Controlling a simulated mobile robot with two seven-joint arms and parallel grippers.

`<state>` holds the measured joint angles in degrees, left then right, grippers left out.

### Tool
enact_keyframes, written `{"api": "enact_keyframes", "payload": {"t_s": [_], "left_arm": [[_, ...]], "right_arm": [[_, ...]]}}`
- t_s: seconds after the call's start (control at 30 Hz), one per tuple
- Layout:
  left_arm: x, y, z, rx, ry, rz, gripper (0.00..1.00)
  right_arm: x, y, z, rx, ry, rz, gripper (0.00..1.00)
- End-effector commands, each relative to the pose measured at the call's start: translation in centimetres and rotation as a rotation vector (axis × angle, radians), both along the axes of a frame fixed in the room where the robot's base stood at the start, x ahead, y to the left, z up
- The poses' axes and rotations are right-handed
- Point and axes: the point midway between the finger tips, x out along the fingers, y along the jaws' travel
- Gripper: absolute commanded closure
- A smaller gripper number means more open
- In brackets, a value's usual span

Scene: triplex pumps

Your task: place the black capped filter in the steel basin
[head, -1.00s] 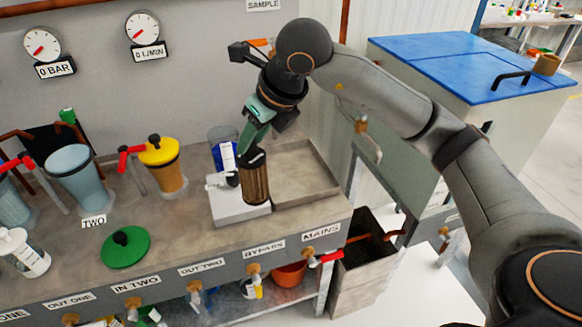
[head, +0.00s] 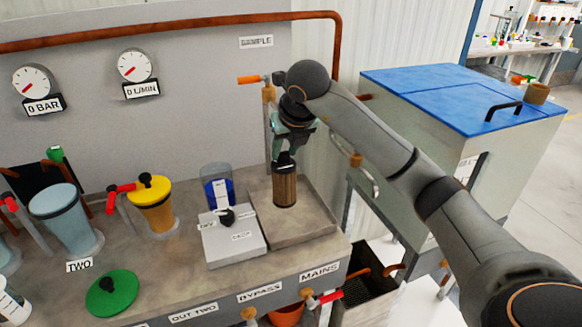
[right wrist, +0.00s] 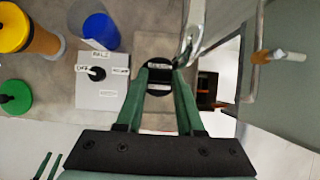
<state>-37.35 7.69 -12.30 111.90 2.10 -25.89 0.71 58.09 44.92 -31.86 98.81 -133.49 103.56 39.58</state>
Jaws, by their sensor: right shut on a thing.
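The black capped filter (head: 285,187) is a brown pleated cylinder with a black top. My right gripper (head: 285,157) is shut on its black cap and holds it upright over the steel basin (head: 318,221). In the right wrist view the green fingers (right wrist: 158,90) close on the round black cap (right wrist: 158,67). The basin is a shallow grey square tray at the right end of the bench, partly hidden behind the filter. I cannot tell whether the filter's lower end touches the basin floor.
A white box with a black knob (head: 233,238) stands just left of the basin, with a blue container (head: 217,187) behind it. A yellow-topped filter housing (head: 153,203) and green lid (head: 111,293) are further left. A copper pipe and tap (head: 268,95) rise behind the basin.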

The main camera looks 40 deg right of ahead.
Motion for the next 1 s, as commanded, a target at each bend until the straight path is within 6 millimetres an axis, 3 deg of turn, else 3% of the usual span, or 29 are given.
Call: {"api": "enact_keyframes", "payload": {"t_s": [0.33,0.5,0.87,0.9,1.0], "left_arm": [[0.1,0.0,0.0,0.000,-0.002,-0.001,0.50],[0.0,0.0,0.1,0.000,0.000,-0.001,0.50],[-0.4,0.0,-0.2,0.000,0.007,-0.001,0.50],[-0.4,0.0,-0.2,0.001,0.007,-0.001,0.50],[-0.4,0.0,-0.2,0.001,0.007,-0.001,0.50]], "right_arm": [[1.0,-2.5,-3.2,0.000,0.000,-0.002,1.00],[1.0,-2.3,-5.5,0.001,-0.001,0.002,1.00],[1.0,-2.2,-6.0,0.000,-0.004,0.002,1.00],[1.0,-2.2,-6.1,0.001,-0.002,0.002,0.61],[1.0,-2.2,-6.0,0.001,-0.002,0.002,0.50]]}}
